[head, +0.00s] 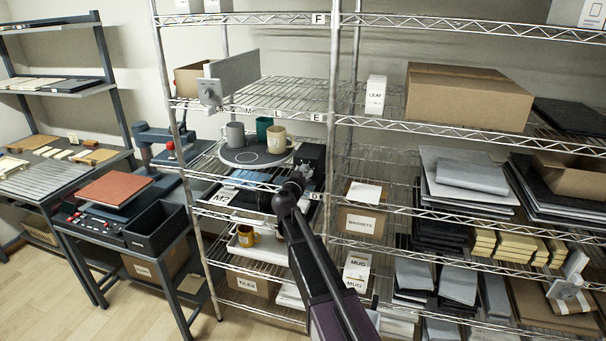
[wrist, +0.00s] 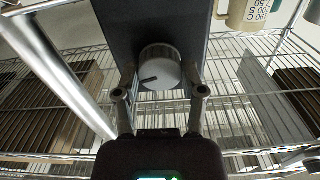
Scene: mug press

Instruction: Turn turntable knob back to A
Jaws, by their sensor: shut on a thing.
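The knob (wrist: 160,66) is a light grey ribbed dial on the face of a dark control box (wrist: 112,20). Its dark pointer mark points to the left and slightly down in the wrist view. My gripper (wrist: 160,78) is shut on the knob, one finger on each side. In the head view my gripper (head: 297,180) is in front of the dark box (head: 311,156), and the knob is hidden. The grey round turntable (head: 246,160) stands left of the box and carries a grey mug (head: 232,135), a teal mug (head: 263,126) and a cream mug (head: 277,140). No letter A is readable.
Wire shelf posts (head: 333,110) stand close right of the box, and a shelf (head: 270,82) lies above it. In the wrist view a post (wrist: 62,65) runs along the left, and a cream mug (wrist: 249,12) shows at upper right.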

